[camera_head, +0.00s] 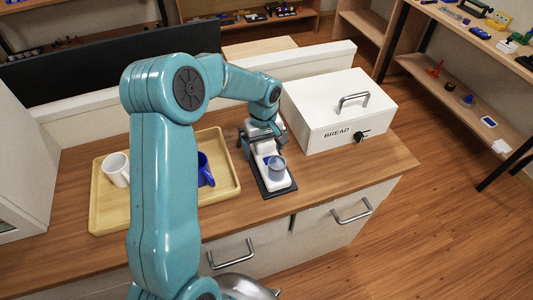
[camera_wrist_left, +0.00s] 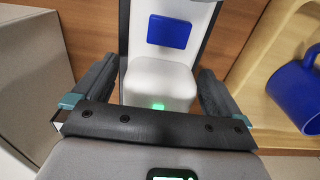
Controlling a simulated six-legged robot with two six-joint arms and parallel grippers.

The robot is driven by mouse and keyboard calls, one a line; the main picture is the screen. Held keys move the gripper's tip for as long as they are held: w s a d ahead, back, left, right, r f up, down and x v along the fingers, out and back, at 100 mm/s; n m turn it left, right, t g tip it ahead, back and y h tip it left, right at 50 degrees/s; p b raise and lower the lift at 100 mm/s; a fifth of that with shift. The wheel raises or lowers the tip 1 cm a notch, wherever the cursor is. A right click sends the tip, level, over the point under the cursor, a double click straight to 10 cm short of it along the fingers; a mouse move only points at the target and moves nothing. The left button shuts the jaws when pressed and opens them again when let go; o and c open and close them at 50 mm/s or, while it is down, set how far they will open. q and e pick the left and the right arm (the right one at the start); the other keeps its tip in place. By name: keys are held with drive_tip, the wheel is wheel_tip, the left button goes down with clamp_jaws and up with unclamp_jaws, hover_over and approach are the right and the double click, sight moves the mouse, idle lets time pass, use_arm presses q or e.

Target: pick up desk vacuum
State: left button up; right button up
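A white device with a grey-blue clear cup on a dark base, which looks like the desk vacuum (camera_head: 278,168), sits on the wooden counter right of the tray. My left gripper (camera_head: 262,134) is at its far end, above the counter. In the left wrist view the device's white body (camera_wrist_left: 160,82) shows a blue square and a small green light. The fingers of my left gripper (camera_wrist_left: 158,68) stand apart on either side of this body, with narrow gaps seeming to show. Finger contact is not clear. My right gripper is not in view.
A yellow tray (camera_head: 107,222) holds a white mug (camera_head: 117,169) and a blue mug (camera_head: 205,171), partly behind my left arm. The blue mug is also in the left wrist view (camera_wrist_left: 298,92). A white bread box (camera_head: 335,108) stands close on the right. Clear counter lies front right.

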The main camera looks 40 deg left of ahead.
use_arm(q)
drive_tip(key=shift+w+f, duration=0.1)
drive_tip(key=shift+w, duration=0.05)
drive_tip(key=c, duration=1)
drive_tip(key=shift+c, duration=1.1)
drive_tip(key=shift+a, duration=0.1)
